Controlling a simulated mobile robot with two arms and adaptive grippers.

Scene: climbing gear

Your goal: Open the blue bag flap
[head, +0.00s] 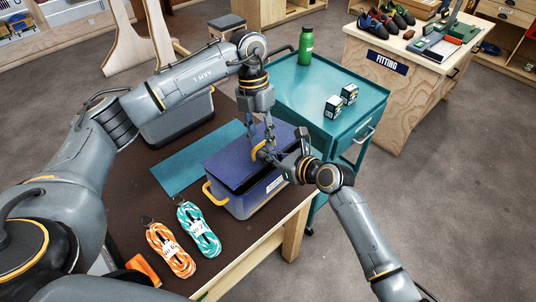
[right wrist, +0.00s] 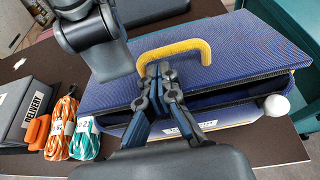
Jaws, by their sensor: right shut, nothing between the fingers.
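The blue bag (head: 262,196) stands on the dark-topped bench, with yellow side handles. Its dark blue flap (head: 228,168) lies over the top; in the right wrist view the flap (right wrist: 240,55) shows a dark gap under its front edge. A yellow handle (right wrist: 190,45) stands on the flap. My right gripper (head: 268,153) is shut and empty, its tips (right wrist: 160,70) at the near end of that handle; I cannot tell if they touch. My left gripper (head: 262,138) points down over the flap, fingers apart, close to the right one.
Orange rope (head: 170,250) and teal rope (head: 199,229) lie left of the bag. A teal mat (head: 190,160) and a grey case (head: 178,122) are behind. A teal cart (head: 310,85) with a green bottle (head: 306,45) and small boxes stands at the bench's right.

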